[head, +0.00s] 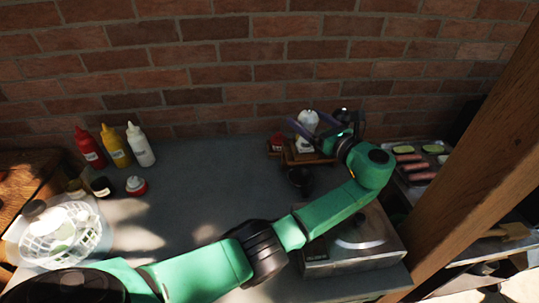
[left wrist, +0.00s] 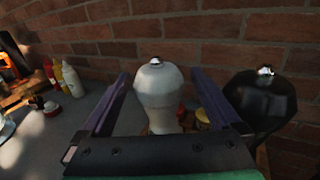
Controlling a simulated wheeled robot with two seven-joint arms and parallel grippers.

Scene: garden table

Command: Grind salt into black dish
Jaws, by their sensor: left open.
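The white grinder (head: 307,120) with a metal knob stands upright on a small wooden rack (head: 291,158) near the brick wall; in the left wrist view the white grinder (left wrist: 157,84) is between my fingers. A black grinder (left wrist: 262,98) stands just right of it, outside the fingers. My left gripper (head: 314,128) is open, its two fingers on either side of the white grinder; the wrist view also shows my left gripper (left wrist: 160,76) with gaps on both sides. The small black dish (head: 299,180) sits on the grey table in front of the rack. My right gripper is not in view.
Red, yellow and white bottles (head: 115,147) stand at the left by the wall. A white basket (head: 62,234) is at the left front. A metal appliance (head: 350,248) is below my arm. A tray of food (head: 420,163) and wooden post (head: 475,150) are right. The table's middle is clear.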

